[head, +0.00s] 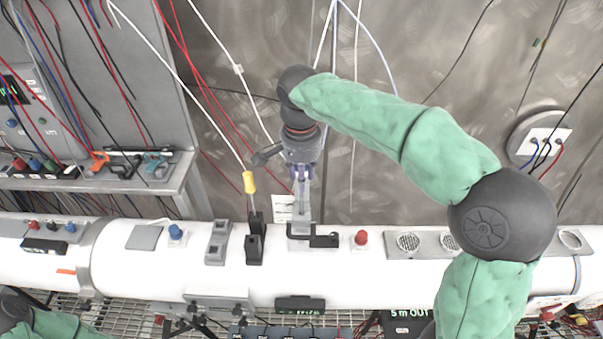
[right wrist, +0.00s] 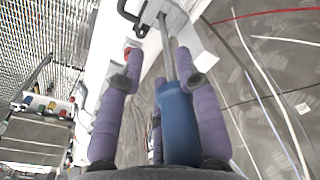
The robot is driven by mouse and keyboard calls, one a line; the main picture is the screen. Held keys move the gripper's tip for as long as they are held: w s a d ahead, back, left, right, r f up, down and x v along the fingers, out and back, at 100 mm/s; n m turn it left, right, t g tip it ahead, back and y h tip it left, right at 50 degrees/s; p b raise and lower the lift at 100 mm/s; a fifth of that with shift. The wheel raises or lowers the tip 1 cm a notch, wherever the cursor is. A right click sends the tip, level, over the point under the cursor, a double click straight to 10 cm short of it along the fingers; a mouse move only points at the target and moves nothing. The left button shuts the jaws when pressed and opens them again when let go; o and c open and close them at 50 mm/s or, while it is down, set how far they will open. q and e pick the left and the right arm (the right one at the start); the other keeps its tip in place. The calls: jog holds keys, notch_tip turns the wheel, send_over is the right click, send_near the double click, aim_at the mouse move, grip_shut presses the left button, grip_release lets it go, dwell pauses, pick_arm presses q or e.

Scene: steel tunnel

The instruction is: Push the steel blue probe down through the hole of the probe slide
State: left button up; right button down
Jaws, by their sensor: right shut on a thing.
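The probe has a blue handle (right wrist: 179,125) and a thin steel shaft (right wrist: 169,55), which runs away from my right wrist toward the probe slide. My right gripper (head: 303,172) points down above the slide, with its purple fingers on both sides of the handle, shut on it. The probe slide (head: 302,205) is a grey upright with a black handle (head: 324,241) at its foot, on the white pipe. It also shows at the top of the right wrist view (right wrist: 177,17). I cannot tell how deep the shaft sits in the hole. My left gripper is out of view.
A yellow-handled tool (head: 249,183) stands in a black holder (head: 254,245) left of the slide. A red button (head: 361,238) and round vents (head: 408,241) lie to its right on the white pipe (head: 150,272). Cables hang behind my right arm.

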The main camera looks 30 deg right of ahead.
aim_at(301, 217)
jog(key=shift+f+b, duration=5.4)
jog(key=shift+f, duration=2.75)
jog(key=c, duration=0.8)
grip_release()
jog(key=r, duration=1.2)
jog(key=shift+s+a, duration=0.3)
